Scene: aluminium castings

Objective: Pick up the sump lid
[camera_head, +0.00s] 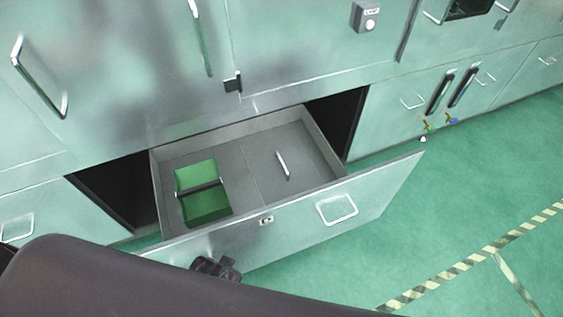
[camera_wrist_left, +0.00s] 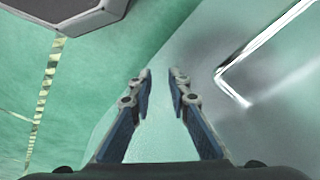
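An open drawer (camera_head: 375,200) juts out from a pale green metal cabinet front. Inside it, on the right, lies a flat grey plate (camera_head: 262,172) with a silver bar handle (camera_head: 282,165); it looks like the sump lid. My left gripper (camera_wrist_left: 161,78) is open and empty in the left wrist view, beside the drawer front and its silver handle (camera_wrist_left: 235,88). In the head view, a dark piece (camera_head: 215,268), probably part of that gripper, shows low before the drawer front. The lid is not seen in the wrist view. My right gripper is not in view.
A green open box (camera_head: 208,207) with a dark bar across it sits in the drawer's left part. Dark openings flank the drawer. The green floor (camera_head: 470,200) to the right is clear, with striped tape (camera_head: 470,255). My dark arm covers the lower left.

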